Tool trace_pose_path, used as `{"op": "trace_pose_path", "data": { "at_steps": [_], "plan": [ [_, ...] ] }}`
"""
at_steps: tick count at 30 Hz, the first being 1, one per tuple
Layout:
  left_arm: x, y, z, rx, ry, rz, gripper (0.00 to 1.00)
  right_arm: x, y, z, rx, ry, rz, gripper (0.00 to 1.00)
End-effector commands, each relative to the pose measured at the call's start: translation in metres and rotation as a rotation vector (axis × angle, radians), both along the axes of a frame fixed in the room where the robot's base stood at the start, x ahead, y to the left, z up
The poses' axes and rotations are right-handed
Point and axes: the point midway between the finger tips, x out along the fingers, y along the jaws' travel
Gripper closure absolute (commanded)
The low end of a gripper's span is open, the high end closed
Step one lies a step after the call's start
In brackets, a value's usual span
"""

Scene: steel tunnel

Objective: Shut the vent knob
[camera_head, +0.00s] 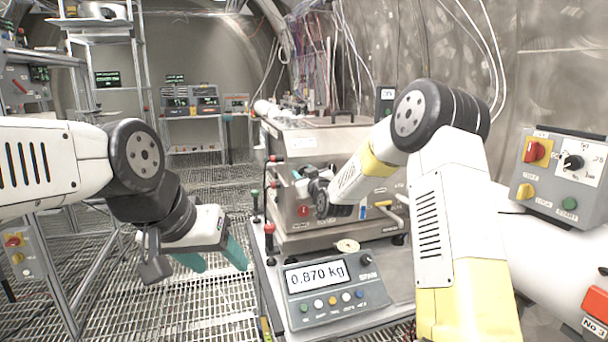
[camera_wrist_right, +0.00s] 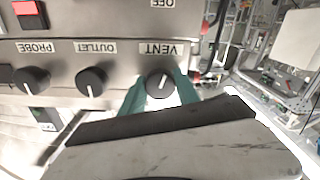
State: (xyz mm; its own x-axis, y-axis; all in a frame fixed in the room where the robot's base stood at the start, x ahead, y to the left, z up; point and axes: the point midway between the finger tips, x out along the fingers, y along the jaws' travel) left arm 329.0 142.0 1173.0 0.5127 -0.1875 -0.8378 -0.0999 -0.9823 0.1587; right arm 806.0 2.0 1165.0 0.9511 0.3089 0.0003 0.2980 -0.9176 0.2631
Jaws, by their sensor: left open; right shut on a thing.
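The vent knob (camera_wrist_right: 160,83) is a round black knob with a white pointer line, beside the VENT label on a steel panel. The teal fingers of my right gripper (camera_wrist_right: 162,88) stand on either side of it and are shut on it. The pointer is close to upright in the right wrist view, leaning slightly. In the head view my right gripper (camera_head: 302,180) is at the front of the steel box (camera_head: 320,138), and the knob is hidden there. My left gripper (camera_head: 218,262) is open and empty, with its teal fingers pointing down over the grating.
The outlet knob (camera_wrist_right: 91,82) and probe knob (camera_wrist_right: 31,80) sit in the same row. A scale (camera_head: 333,290) reading 0.870 kg stands before the box. A switch box (camera_head: 562,172) is at the right. Grated floor (camera_head: 150,310) lies open at left.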

Motion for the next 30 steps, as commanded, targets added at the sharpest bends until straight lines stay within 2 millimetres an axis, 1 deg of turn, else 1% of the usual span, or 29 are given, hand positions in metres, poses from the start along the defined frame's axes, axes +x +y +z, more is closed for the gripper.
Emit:
{"op": "trace_pose_path", "data": {
  "at_steps": [8, 30],
  "plan": [
    [0.0, 0.0, 0.0, 0.0, 0.0, 0.0, 0.41, 0.0, -0.0007, -0.0008, 0.174, 0.058, -0.001, 1.0],
    [0.0, 0.0, 0.0, 0.0, 0.0, 0.0, 0.41, -0.0002, -0.0003, -0.0013, 0.842, 0.276, -0.002, 1.0]
  ]
}}
